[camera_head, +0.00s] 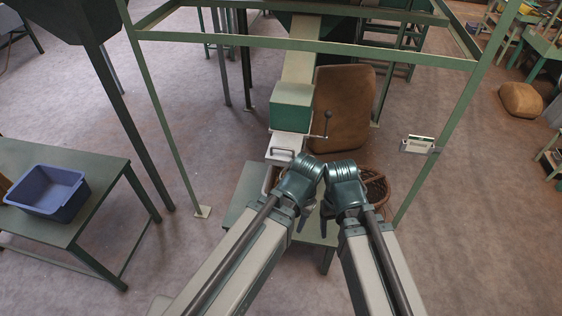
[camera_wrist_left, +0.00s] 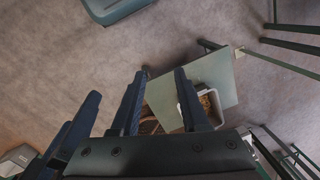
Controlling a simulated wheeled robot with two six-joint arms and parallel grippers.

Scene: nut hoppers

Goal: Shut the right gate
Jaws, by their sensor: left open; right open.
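A green chute box (camera_head: 291,108) hangs below a pale sloping chute in the middle of the head view. A pale gate plate with a dark handle (camera_head: 283,151) shows at its lower front, and a lever with a black knob (camera_head: 327,121) sticks out to its right. I cannot tell how far the gate is open. My left gripper (camera_head: 303,218) and right gripper (camera_head: 324,222) are side by side, below and nearer than the gate, apart from it. Both are open and empty. The left gripper's dark fingers (camera_wrist_left: 158,103) also show in the left wrist view.
A small green table (camera_head: 238,208) stands below the chute, with a pale bin (camera_wrist_left: 216,107) of brown contents on it. A wicker basket (camera_head: 377,186) and brown sack (camera_head: 343,100) stand right of the chute. Green frame posts flank it. A blue bin (camera_head: 66,207) sits on the left table.

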